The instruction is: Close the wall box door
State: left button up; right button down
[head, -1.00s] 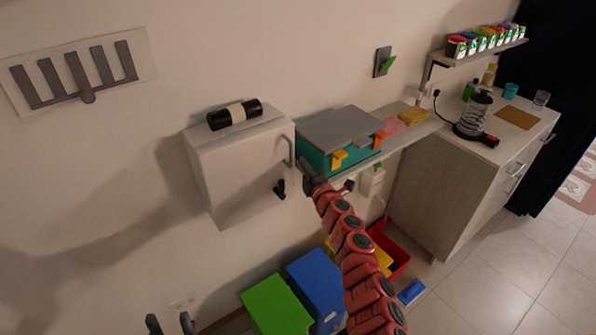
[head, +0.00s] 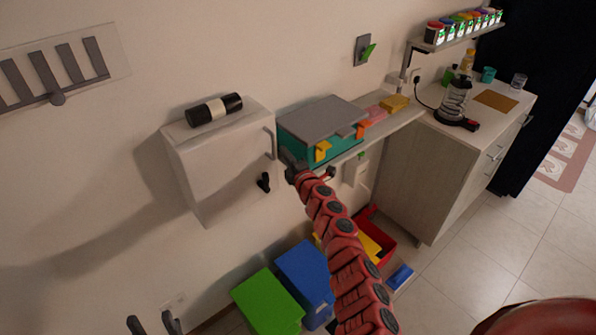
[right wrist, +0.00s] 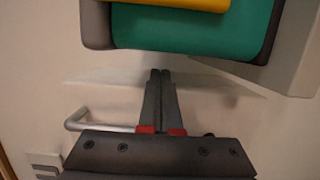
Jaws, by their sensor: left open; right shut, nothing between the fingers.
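The white wall box (head: 215,165) hangs on the wall at left centre in the head view. Its door faces me and looks flush with the body; I see no clear gap. A grey bar handle (head: 270,143) is at the door's right edge, and a pale bar handle also shows in the right wrist view (right wrist: 95,121). My right gripper (head: 288,166) is shut and empty, just right of the handle and below the teal box; its closed fingertips show in the right wrist view (right wrist: 160,74). My left gripper (head: 153,322) is open at the bottom left, below the box.
A teal box with a grey lid (head: 322,115) sits on the shelf right of the wall box. A black and white cylinder (head: 213,109) lies on the wall box. Green (head: 266,303) and blue (head: 305,279) bins and a red crate (head: 384,240) stand below. A counter is at right.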

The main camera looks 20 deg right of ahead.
jog(key=s+d+b, duration=0.1)
jog(key=s+d, duration=0.2)
jog(key=s, duration=1.3)
jog(key=shift+s+b, duration=0.35)
jog(key=shift+s, duration=0.05)
